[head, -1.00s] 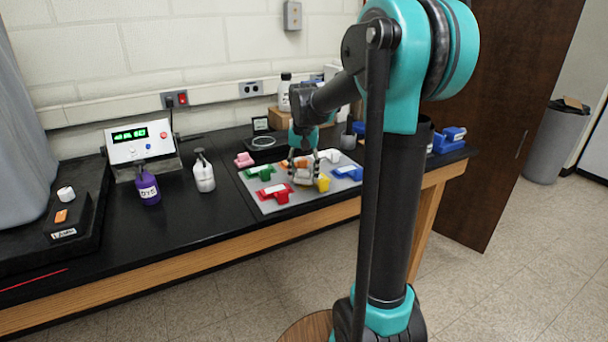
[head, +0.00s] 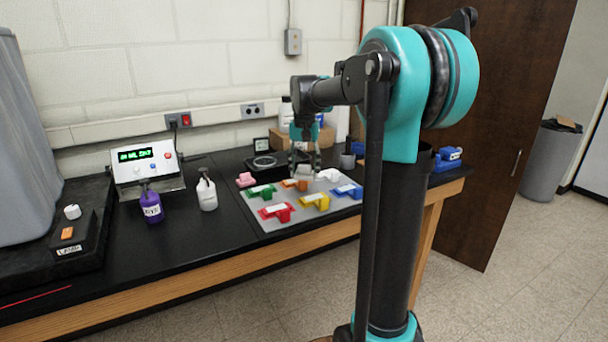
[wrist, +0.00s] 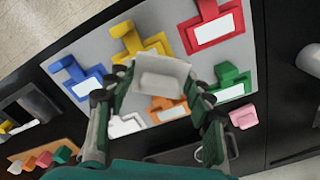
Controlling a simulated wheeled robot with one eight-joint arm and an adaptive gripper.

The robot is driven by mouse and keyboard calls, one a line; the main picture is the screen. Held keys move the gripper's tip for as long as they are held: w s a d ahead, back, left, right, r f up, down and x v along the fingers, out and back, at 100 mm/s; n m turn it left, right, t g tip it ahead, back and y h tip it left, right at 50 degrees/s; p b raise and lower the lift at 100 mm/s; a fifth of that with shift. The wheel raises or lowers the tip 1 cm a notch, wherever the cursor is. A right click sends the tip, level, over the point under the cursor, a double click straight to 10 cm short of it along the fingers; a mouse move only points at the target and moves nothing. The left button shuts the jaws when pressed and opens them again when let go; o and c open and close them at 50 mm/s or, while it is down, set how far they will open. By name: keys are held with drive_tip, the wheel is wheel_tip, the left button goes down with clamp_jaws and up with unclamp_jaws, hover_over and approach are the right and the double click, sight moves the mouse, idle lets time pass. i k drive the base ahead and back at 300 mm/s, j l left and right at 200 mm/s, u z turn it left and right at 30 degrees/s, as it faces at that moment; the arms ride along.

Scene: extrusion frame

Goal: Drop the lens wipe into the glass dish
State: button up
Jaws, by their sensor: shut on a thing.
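My gripper (head: 304,174) is shut on a small pale grey block-like piece, which I take for the lens wipe (wrist: 162,78). It sits between the two fingertips, above the grey mat and clear of it. In the head view the lens wipe (head: 304,170) shows only small between the fingers.
The grey mat (head: 256,211) holds several coloured, labelled pieces. A pink piece (head: 245,180) sits at its back left corner. A white bottle (head: 207,192) and a purple bottle (head: 151,205) stand to the left. A cardboard box (head: 325,138) stands behind. Bare black bench lies left of the mat.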

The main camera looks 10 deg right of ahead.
sight(264, 166)
drive_tip(key=i+u, duration=0.1)
drive_tip(key=i, duration=0.45)
drive_tip(key=i+l+u, duration=0.1)
drive_tip(key=i, duration=0.45)
